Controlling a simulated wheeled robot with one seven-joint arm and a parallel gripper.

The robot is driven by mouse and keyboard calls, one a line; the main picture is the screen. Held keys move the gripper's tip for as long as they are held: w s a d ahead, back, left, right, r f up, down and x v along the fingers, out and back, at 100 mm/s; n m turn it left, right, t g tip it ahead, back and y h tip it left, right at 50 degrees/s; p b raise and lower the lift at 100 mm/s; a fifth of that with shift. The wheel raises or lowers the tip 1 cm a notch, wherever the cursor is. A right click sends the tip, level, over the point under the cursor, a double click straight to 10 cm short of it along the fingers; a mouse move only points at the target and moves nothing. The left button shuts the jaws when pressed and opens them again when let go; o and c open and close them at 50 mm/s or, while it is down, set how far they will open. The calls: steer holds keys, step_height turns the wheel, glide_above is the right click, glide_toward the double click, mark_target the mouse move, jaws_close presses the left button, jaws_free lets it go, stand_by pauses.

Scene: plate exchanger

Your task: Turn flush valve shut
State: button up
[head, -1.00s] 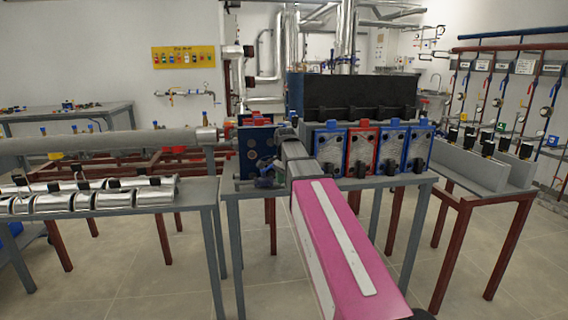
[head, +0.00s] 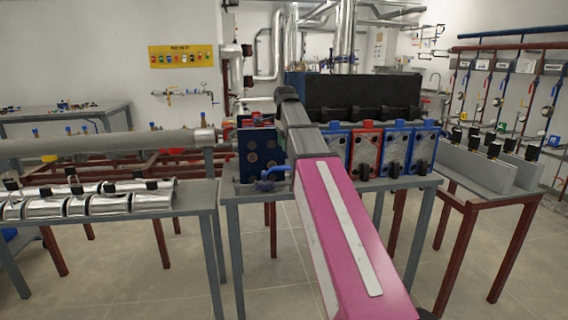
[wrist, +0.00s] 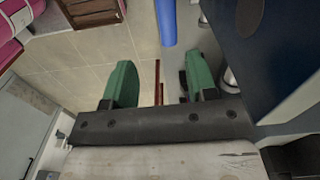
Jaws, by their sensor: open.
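The flush valve appears to be the small valve with a blue handle (head: 270,178), low at the front of the dark blue exchanger plate, on the grey table. In the wrist view a blue bar, likely its handle (wrist: 167,22), comes down from the top edge. Its end lies between the lines of the two green fingers, just beyond their tips. My gripper (wrist: 157,60) is open, its fingers wide apart with nothing between them. No contact with the bar shows. In the head view my arm's grey wrist end stands above and right of the valve; the fingers are hidden there.
The dark blue plate (head: 258,150) stands behind the valve. Blue and red pump panels (head: 365,150) line the table to the right. A grey pipe (head: 100,143) runs in from the left above a table of silver pipe sections (head: 90,201). Tiled floor is open in front.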

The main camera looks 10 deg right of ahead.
mark_target(278, 169)
steer(key=shift+m, duration=0.3)
steer(key=f, duration=0.5)
steer(key=w+f, duration=0.1)
steer(key=f, duration=0.2)
steer(key=shift+f, duration=0.35)
jaws_close()
